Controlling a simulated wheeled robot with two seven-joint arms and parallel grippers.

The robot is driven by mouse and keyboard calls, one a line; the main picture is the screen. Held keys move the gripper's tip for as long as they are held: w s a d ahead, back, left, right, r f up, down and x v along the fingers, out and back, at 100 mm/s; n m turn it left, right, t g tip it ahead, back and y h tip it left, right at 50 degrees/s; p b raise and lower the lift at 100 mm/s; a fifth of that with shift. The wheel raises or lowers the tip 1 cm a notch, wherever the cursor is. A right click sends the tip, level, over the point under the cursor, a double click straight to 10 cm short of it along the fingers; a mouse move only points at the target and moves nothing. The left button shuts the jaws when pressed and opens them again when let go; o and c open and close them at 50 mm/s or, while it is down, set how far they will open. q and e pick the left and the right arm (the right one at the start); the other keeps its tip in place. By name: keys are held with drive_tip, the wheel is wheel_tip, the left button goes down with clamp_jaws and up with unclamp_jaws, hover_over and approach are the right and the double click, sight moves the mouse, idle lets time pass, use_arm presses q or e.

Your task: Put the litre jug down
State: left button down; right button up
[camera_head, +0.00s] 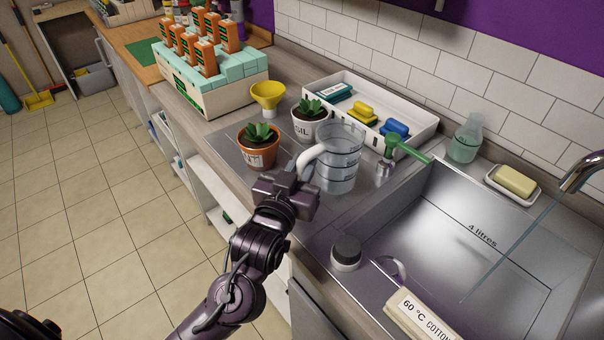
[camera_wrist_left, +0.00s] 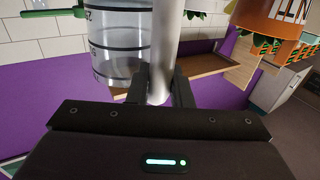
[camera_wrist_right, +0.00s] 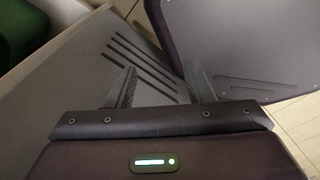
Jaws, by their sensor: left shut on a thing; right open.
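The litre jug (camera_head: 340,158) is a clear cylinder with dark ring marks and a white handle (camera_head: 311,153). It looks upright over the steel drainer beside the sink; I cannot tell whether its base touches. My left gripper (camera_head: 298,176) is shut on the handle, at the jug's near left side. In the left wrist view the jug (camera_wrist_left: 118,45) is beside the white handle (camera_wrist_left: 166,45), which passes between the fingers of my left gripper (camera_wrist_left: 160,88). My right gripper (camera_wrist_right: 163,86) is open and empty in the right wrist view, away from the jug.
Plants in a terracotta pot (camera_head: 258,155) and a white pot (camera_head: 309,127) stand close left of the jug.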

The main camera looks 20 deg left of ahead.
use_arm(q)
wheel_tip(320, 180, down, 2)
use_arm(e)
drive_tip(key=shift+w+d, duration=0.1)
drive_tip(key=shift+d, duration=0.15)
use_arm(q)
drive_tip(key=shift+f, duration=0.1)
use_arm(e)
drive_tip(key=shift+d, duration=0.15)
use_arm(q)
drive_tip(key=c, duration=1.8)
unclamp_jaws()
drive_tip(key=shift+f, duration=0.2)
drive_tip(key=o, duration=0.5)
